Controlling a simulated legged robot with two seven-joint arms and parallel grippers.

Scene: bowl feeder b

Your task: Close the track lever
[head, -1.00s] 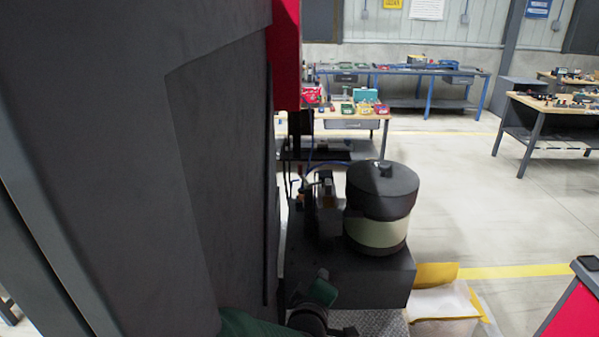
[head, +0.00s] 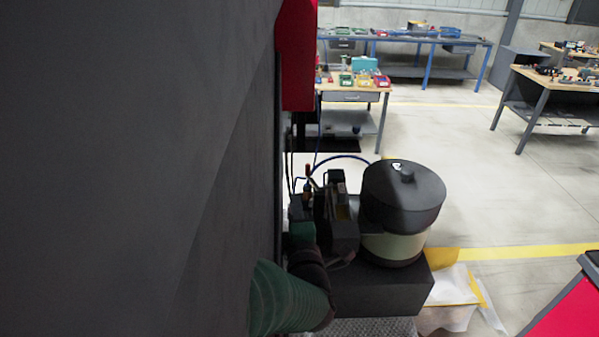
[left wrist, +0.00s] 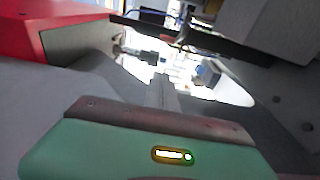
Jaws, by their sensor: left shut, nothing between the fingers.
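The bowl feeder (head: 403,200), a dark round drum with a pale lower band, stands on a black base. Left of it is the dark track mechanism (head: 342,225). A small upright part with a red-orange tip (head: 308,172) stands at the mechanism's left; I cannot tell for sure whether it is the track lever. My left gripper (head: 306,205) is by the mechanism's left side, beyond my green wrist, and its fingertips are hard to make out. In the left wrist view my gripper (left wrist: 162,92) is shut and empty, pointing toward blurred dark parts. My right gripper is out of view.
A large dark machine panel (head: 140,170) fills the left side, close to my left arm, with a red edge (head: 298,60) above. Workbenches (head: 350,97) stand behind. Open floor lies to the right.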

